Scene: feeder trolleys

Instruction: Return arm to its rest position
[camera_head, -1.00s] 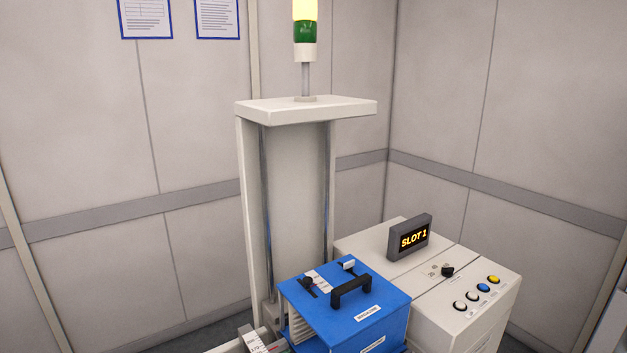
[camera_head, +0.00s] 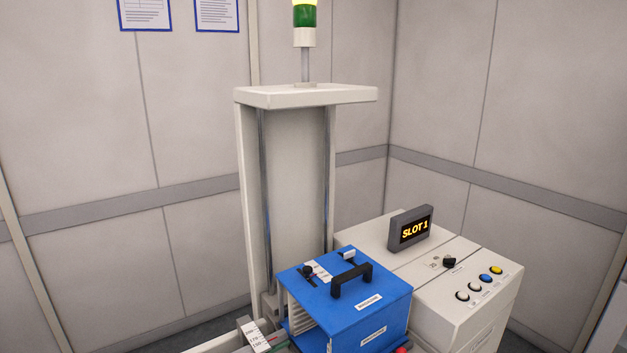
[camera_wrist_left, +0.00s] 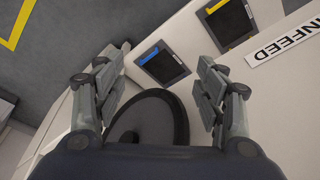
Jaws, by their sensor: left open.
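My left gripper (camera_wrist_left: 160,95) shows in the left wrist view with its two grey fingers spread apart. It is open and nothing sits between the fingertips. Below it is a white surface with a dark round disc or ring (camera_wrist_left: 181,118), partly hidden behind the gripper. No arm or gripper of mine shows in the head view, so the right gripper is out of sight.
A blue box with a black handle (camera_head: 385,306) stands before a white column (camera_head: 285,190). To its right is a white machine (camera_head: 470,258) with a SLOT 1 display (camera_head: 409,229) and buttons. An INFEED label (camera_wrist_left: 285,46) and dark square panels (camera_wrist_left: 162,62) lie near the left gripper.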

